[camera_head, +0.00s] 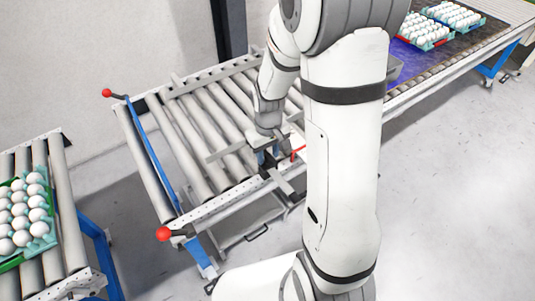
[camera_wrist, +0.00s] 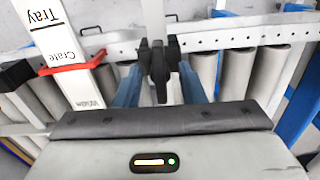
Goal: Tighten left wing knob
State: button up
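A black wing knob (camera_wrist: 158,68) shows in the middle of the wrist view, in front of a perforated pale rail. The blue fingers of my gripper (camera_wrist: 160,84) stand apart, one on each side of the knob, with their tips close to its sides. I cannot tell whether they press on it. In the head view my gripper (camera_head: 267,158) points down at the near rail of the middle roller conveyor (camera_head: 226,197). The knob cannot be made out there.
Left of the knob is a white label plate (camera_wrist: 55,38) reading "Tray" and "Crate", with a red marker (camera_wrist: 75,70). Red-ended levers (camera_head: 163,234) (camera_head: 107,93) stand on the conveyor's left side. Egg trays lie on the left conveyor (camera_head: 72,230) and the far right conveyor (camera_head: 440,85).

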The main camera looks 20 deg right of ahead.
jog(key=shift+f, duration=0.6)
grip_shut()
